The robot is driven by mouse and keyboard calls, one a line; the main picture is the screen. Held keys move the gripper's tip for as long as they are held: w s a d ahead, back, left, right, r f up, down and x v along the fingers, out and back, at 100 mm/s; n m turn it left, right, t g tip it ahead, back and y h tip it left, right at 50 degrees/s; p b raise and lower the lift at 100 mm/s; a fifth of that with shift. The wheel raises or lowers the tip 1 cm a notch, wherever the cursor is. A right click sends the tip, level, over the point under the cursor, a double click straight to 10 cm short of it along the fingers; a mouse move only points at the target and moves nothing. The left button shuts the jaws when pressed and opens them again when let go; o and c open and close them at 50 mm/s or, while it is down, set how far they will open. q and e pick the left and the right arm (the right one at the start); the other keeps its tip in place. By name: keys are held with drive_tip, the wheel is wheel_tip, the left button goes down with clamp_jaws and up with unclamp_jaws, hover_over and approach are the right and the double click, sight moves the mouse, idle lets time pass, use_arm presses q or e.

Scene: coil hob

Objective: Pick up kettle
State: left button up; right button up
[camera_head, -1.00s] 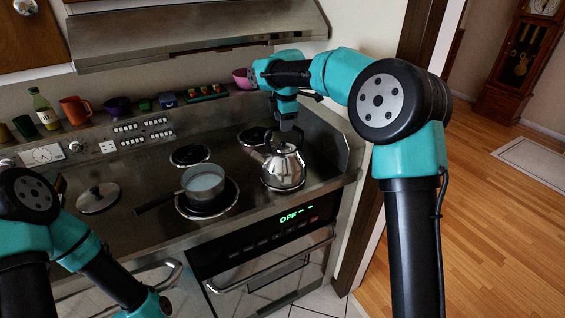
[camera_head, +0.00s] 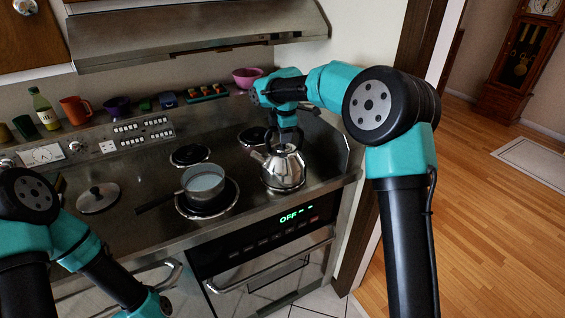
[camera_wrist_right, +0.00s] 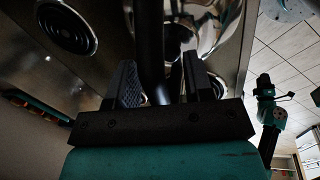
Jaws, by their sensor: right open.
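The shiny metal kettle (camera_head: 284,173) stands upright on the right front of the hob, spout to the left. My right gripper (camera_head: 287,144) is directly above it, fingers pointing down at its top. In the right wrist view the gripper (camera_wrist_right: 165,80) is open. A dark bar, apparently the kettle's handle, runs between its two fingers, and the kettle's reflective body (camera_wrist_right: 197,25) lies beyond. The handle is mostly hidden by the gripper in the head view. My left arm is at the lower left; its gripper is out of the head view.
A saucepan (camera_head: 203,182) with pale liquid stands on the front burner left of the kettle. A lid (camera_head: 98,197) lies farther left. The two back burners (camera_head: 190,155) are bare. A pink bowl (camera_head: 247,77), cups and a bottle stand on the back ledge. The range hood (camera_head: 195,35) overhangs above.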

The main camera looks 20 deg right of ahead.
clamp_jaws()
idle(0.3)
drive_tip(key=shift+r, duration=0.2)
drive_tip(key=shift+r, duration=1.75)
drive_tip(key=s+a+r, duration=0.1)
drive_tip(key=s+a, duration=0.3)
drive_tip(key=s, duration=1.1)
drive_tip(key=shift+s+a+r, duration=0.15)
drive_tip(key=shift+s+a, duration=0.05)
